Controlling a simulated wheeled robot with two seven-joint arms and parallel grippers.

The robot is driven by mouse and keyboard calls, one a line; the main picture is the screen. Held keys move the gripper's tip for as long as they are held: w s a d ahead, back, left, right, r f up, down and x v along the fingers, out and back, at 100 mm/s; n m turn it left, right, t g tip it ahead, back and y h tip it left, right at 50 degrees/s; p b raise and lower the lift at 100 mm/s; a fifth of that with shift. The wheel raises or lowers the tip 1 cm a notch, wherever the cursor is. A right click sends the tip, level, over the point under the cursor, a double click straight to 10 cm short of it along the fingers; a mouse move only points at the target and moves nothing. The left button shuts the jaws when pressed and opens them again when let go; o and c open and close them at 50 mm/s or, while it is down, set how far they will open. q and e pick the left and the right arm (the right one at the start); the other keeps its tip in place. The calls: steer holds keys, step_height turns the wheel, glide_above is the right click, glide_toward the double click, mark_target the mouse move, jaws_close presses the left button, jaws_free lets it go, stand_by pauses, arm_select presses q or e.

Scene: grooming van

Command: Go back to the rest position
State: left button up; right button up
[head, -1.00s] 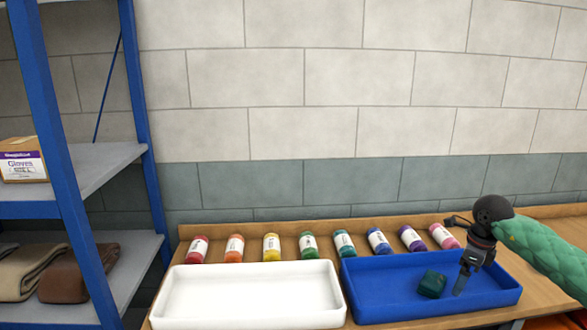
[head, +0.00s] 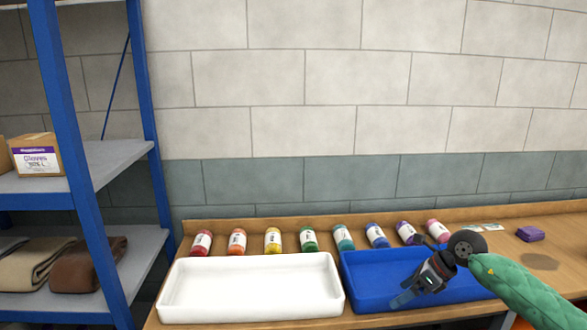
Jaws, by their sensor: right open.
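My right gripper (head: 404,297) is open over the blue tray (head: 362,270), at the end of my green-sleeved arm coming in from the right. Its wrist and fingers cover the middle of the tray. No block shows in the visible part of the tray; what lies behind the gripper is hidden. My left gripper is not in view.
A white tray (head: 250,312) stands left of the blue one. Several coloured bottles (head: 273,241) lie in a row behind both trays. A purple item (head: 530,234) lies at the right. A blue shelf rack (head: 75,160) stands at the left.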

steer(key=s+a+r+m+t+y, duration=0.25)
steer(key=a+m+y, duration=0.2)
steer(key=a, duration=0.35)
steer(key=s+a+r+m+t+y, duration=0.2)
steer(key=a+r+m+t+y, duration=0.15)
steer(key=a+y, duration=0.35)
steer(key=s+d+f+m+t+h, duration=0.45)
steer(key=f+m+h, duration=0.45)
steer(key=m, duration=0.7)
steer(key=s+d+f+m+t+h, duration=0.35)
steer(key=d+f+m+h, duration=0.3)
steer(key=m+h, duration=0.7)
steer(key=s+a+f+m+g+y, duration=0.1)
steer(key=s+f+m+g, duration=0.1)
steer(key=s+f+g, duration=0.45)
steer(key=s+a+f+m+g+y, duration=0.1)
steer(key=s+f+m+g, duration=0.15)
steer(key=s, duration=0.65)
steer(key=s+a+f+m+g+y, duration=0.1)
steer(key=s+f+m+g+y, duration=0.15)
steer(key=s+f, duration=0.4)
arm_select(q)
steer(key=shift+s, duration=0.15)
arm_select(e)
steer(key=s+a+f+g, duration=0.1)
steer(key=s+a+f, duration=0.1)
steer(key=f, duration=1.3)
steer(key=s+a+f+g, duration=0.2)
steer(key=s+a+f, duration=0.1)
steer(key=f, duration=1.2)
